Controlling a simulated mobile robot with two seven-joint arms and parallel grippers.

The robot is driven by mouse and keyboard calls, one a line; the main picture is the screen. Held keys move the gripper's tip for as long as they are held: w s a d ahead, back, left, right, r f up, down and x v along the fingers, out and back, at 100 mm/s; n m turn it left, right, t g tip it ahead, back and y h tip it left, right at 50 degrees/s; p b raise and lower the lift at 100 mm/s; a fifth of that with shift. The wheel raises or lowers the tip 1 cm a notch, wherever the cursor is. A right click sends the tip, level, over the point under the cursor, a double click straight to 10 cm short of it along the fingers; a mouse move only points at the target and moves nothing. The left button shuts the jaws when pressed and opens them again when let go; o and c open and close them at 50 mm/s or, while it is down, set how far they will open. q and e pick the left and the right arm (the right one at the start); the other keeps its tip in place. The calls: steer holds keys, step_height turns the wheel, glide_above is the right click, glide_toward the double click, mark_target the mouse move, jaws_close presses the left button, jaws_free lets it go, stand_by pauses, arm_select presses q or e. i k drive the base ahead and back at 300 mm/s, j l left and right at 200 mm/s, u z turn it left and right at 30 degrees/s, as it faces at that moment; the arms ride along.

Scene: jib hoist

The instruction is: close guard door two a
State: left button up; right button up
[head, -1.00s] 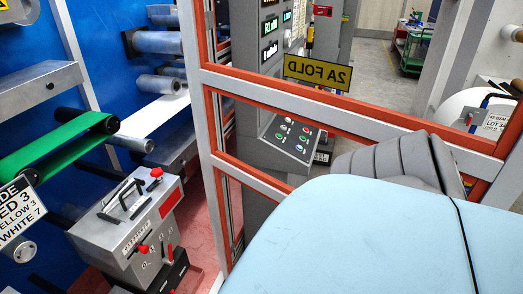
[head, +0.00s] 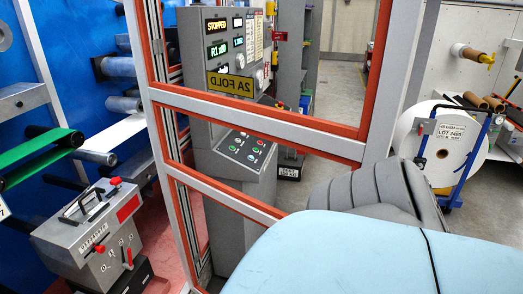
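Guard door 2A (head: 262,124) is a grey frame with orange-red edging. It stands upright in the middle of the head view. Its yellow sign (head: 229,85) reads mirrored, so I see it from the back. I look through the door's openings at the machine behind it. A large light blue body with a black line hides the door's lower right part. I cannot tell which edge is hinged or whether the door touches its post. Neither of my grippers shows in this view.
A control console (head: 245,150) with a lit "STOPPED" display is visible through the door. A grey machine box (head: 95,235) with red knobs stands lower left. A white paper roll (head: 410,140) on a blue trolley (head: 470,150) stands at the right. Open grey floor (head: 335,95) lies at the back.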

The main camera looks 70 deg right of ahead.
mark_target(398, 21)
steer(key=k+l, duration=0.1)
steer(key=k, duration=0.95)
steer(key=k+l, duration=0.3)
steer(key=l, duration=0.15)
steer(key=k+l+u, duration=0.1)
steer(key=k+l, duration=0.2)
steer(key=l, duration=0.2)
steer(key=k+l, duration=0.1)
steer(key=l, duration=0.45)
steer(key=k+l, duration=0.1)
steer(key=l, duration=0.4)
steer(key=i+l, duration=0.1)
steer(key=l, duration=0.45)
steer(key=i+l, duration=0.1)
steer(key=l, duration=0.45)
steer(key=i+l, duration=0.1)
steer(key=l, duration=0.5)
steer(key=u, duration=0.05)
